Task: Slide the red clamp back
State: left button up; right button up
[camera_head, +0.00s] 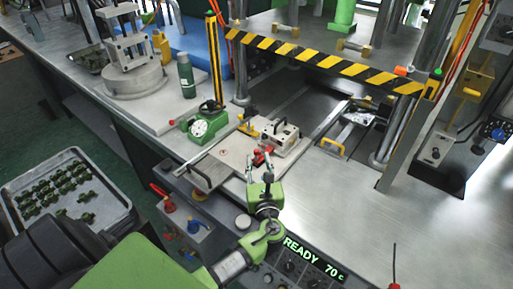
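The red clamp (261,158) is a small red piece at the front of a pale metal mold block (283,141) with a dark handle on top. The block sits on a light plate on the workbench, in front of the press opening. My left gripper (260,160) reaches up from the bottom of the view to the clamp. Its two thin fingers stand apart, one on each side of the red piece, and partly cover it. Whether they touch it cannot be told. My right gripper is not in view.
A black and yellow striped bar (320,61) crosses above the block. A green dial gauge (204,124) stands to its left. A tray of small dark green parts (117,196) is at the lower left.

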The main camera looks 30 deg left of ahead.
aim_at(257, 152)
pick_arm(q)
jog(key=x, duration=0.5)
jog(key=shift+a, duration=0.1)
jog(key=shift+p, duration=0.3)
grip_shut()
